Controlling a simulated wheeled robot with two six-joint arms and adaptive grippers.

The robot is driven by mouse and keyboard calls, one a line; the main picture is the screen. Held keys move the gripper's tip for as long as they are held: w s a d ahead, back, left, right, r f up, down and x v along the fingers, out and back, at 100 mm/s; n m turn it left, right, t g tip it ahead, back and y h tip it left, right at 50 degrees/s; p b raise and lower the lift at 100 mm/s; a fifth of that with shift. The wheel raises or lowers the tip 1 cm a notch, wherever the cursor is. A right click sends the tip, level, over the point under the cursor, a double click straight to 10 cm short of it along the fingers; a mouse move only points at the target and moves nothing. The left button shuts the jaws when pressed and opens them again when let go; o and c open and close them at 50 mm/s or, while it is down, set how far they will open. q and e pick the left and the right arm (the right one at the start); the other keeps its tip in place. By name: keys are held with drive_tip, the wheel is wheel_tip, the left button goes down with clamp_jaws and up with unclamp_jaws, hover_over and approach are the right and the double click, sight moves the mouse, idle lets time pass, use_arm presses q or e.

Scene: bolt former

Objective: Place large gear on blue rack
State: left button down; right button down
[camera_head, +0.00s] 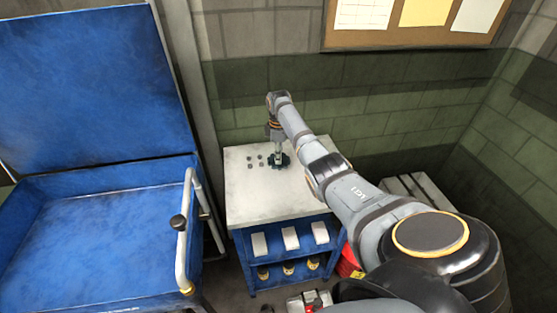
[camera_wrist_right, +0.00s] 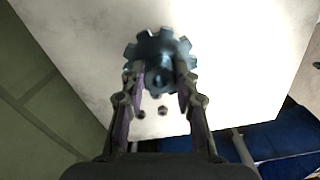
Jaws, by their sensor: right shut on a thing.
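The large gear (camera_wrist_right: 141,52) is dark blue-grey with square teeth. In the head view it shows small and dark (camera_head: 284,163) at the white top of the blue rack (camera_head: 240,239), near the back. My right gripper (camera_wrist_right: 160,88) has its two fingers on either side of the gear's central hub and is shut on it. In the head view the right gripper (camera_head: 278,152) points down at the white top. I cannot tell whether the gear touches the surface. My left gripper is not in view.
Several small nuts (camera_head: 252,163) lie on the white top left of the gear. White boxes (camera_head: 290,238) and dark, yellow-labelled items (camera_head: 287,268) fill the shelves below. A large blue bin with an open lid (camera_head: 90,80) and a metal handle (camera_head: 186,230) stands left. The white top's front is clear.

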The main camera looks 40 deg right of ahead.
wheel_tip(320, 180, down, 2)
drive_tip(key=shift+f, duration=0.2)
drive_tip(key=shift+a+f, duration=0.1)
drive_tip(key=c, duration=1)
unclamp_jaws()
drive_tip(key=shift+s, duration=0.1)
drive_tip(key=shift+r, duration=0.3)
wheel_tip(320, 180, up, 12)
drive_tip(key=shift+f+b, duration=0.2)
drive_tip(key=shift+b, duration=0.45)
